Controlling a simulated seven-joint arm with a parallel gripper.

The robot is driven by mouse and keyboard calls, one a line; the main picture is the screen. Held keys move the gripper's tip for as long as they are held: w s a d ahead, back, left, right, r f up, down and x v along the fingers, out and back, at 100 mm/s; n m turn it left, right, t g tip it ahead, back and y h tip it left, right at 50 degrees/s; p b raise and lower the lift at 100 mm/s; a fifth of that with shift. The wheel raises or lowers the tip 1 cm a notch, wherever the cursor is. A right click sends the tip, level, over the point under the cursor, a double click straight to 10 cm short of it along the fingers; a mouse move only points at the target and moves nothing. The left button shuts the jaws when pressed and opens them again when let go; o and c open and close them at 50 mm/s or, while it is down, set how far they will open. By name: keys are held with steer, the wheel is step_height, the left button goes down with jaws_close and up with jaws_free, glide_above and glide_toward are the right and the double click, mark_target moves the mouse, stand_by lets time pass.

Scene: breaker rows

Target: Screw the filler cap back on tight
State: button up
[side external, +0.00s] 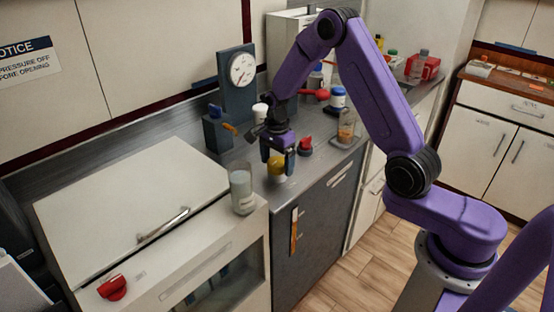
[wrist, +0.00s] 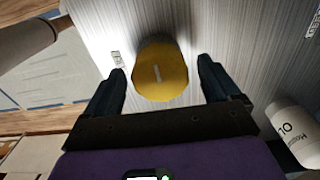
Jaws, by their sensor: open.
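The yellow filler cap (side external: 275,166) is on the grey metal counter, below my gripper. In the wrist view the yellow cap (wrist: 160,73) shows from above as a round knob with a pale line mark on its top. My gripper (side external: 277,157) is open and points down over it. In the wrist view the two dark fingers of my gripper (wrist: 163,85) stand on either side of the cap, with a gap on both sides. I cannot tell whether the cap is seated on its thread.
A clear beaker (side external: 242,190) stands left of the cap on the counter. A red knob (side external: 305,146) is close by on the right. A gauge on a dark stand (side external: 238,85) rises behind. A jar with orange contents (side external: 346,128) stands further right.

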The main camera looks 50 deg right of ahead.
steer(key=c, duration=1)
steer(key=m, duration=0.8)
steer(key=shift+m, duration=0.4)
steer(key=m, duration=0.8)
steer(key=o, duration=0.9)
